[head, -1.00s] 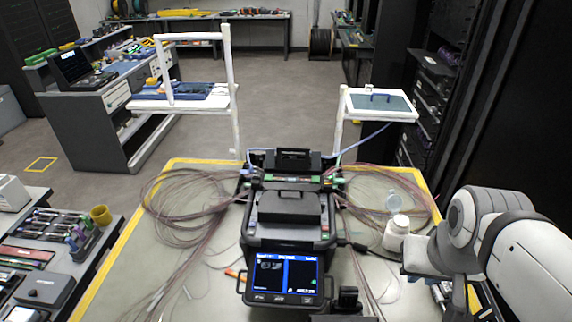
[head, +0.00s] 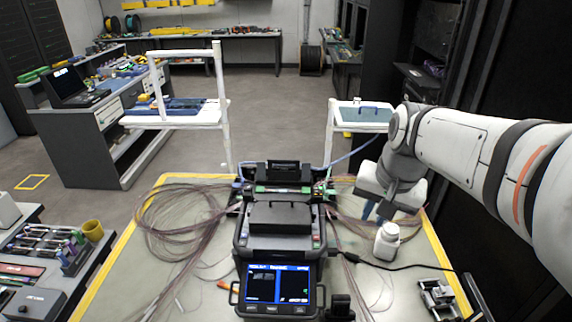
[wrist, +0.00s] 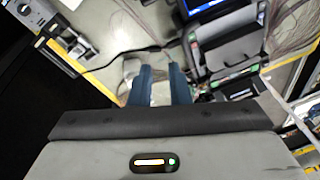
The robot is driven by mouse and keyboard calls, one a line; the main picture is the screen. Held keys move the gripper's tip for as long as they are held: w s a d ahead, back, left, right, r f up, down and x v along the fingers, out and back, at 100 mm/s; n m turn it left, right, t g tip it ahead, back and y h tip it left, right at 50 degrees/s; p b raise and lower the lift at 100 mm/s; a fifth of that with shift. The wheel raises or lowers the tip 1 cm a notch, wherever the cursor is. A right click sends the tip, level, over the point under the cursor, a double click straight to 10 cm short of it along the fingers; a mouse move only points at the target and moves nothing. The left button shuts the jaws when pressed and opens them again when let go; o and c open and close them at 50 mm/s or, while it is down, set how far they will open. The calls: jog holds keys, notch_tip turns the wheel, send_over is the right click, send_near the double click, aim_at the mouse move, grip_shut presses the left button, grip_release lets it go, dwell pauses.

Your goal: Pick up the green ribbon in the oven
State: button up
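The fusion splicer (head: 280,240) stands mid-table with its lit screen facing me. At its rear, a green strip (head: 283,190), which looks like the green ribbon at the oven, lies across the body. Its ends and seating are too small to tell. My gripper (head: 377,211) is right of the splicer, above and behind the white bottle, pointing down. In the wrist view, its two blue fingers (wrist: 161,85) stand apart with no held thing visible between them.
A white bottle (head: 387,241) stands below my gripper. Loose reddish fibre coils (head: 180,220) lie beside the splicer. A small metal device (head: 437,296) sits front right. White stands with trays (head: 362,115) rise behind the table. A black cable crosses the right side.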

jog(key=w+a+m+g+y, duration=0.1)
jog(key=w+a+m, duration=0.25)
jog(key=w, duration=0.95)
jog(key=m+g+y+b, duration=0.2)
jog(key=m+y, duration=0.1)
jog(key=m, duration=0.8)
send_over(298, 190)
jog(key=d, duration=0.3)
jog(key=shift+n, duration=0.25)
notch_tip(298, 190, down, 15)
jog(key=shift+s+r, duration=0.1)
jog(key=shift+r, duration=0.1)
jog(key=x, duration=0.2)
jog(key=p+x, duration=0.1)
jog(key=x, duration=0.2)
jog(key=d+p+x, duration=0.1)
jog(key=x, duration=0.2)
jog(key=shift+f, duration=0.2)
grip_shut()
